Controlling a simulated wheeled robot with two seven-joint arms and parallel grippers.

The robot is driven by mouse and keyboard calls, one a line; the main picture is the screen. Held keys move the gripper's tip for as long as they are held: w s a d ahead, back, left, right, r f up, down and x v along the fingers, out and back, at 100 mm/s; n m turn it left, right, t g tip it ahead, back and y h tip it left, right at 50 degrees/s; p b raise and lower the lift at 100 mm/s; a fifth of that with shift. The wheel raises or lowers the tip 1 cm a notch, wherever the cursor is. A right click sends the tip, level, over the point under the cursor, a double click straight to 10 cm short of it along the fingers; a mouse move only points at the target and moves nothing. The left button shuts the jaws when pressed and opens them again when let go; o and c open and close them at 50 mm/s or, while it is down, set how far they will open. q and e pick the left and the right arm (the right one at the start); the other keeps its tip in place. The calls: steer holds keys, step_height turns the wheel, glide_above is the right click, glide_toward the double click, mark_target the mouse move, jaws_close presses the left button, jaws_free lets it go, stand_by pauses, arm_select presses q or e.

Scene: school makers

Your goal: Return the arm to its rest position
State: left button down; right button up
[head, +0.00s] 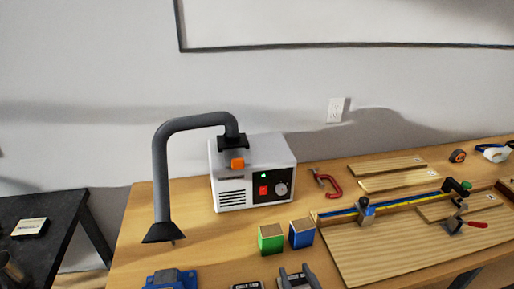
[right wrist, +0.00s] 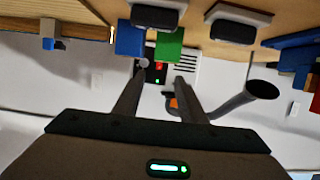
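My left gripper is in neither view. Most of the right arm is hidden below the head view.
A white fume extractor (head: 232,188) with a grey hose (head: 161,170) stands behind the blocks. A blue tool (head: 170,279) and a dark labelled block (head: 247,285) lie near the front. A plank board (head: 390,252) with a fence and clamps fills the right. Bare bench lies left of the blocks.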

steer(key=s+d+f+g+h, duration=0.1)
steer(key=s+d+f+g, duration=0.5)
steer(key=s, duration=0.5)
steer(key=s+d+f+g+h, duration=0.2)
steer(key=s+d+f+g, duration=0.4)
steer(key=s+f, duration=0.4)
step_height(320, 180, down, 27)
steer(key=s, duration=0.2)
steer(key=s+d+f, duration=0.2)
steer(key=s+f, duration=0.7)
steer(key=s+d+f+g, duration=0.1)
steer(key=s+d+f, duration=0.1)
steer(key=s+f, duration=0.7)
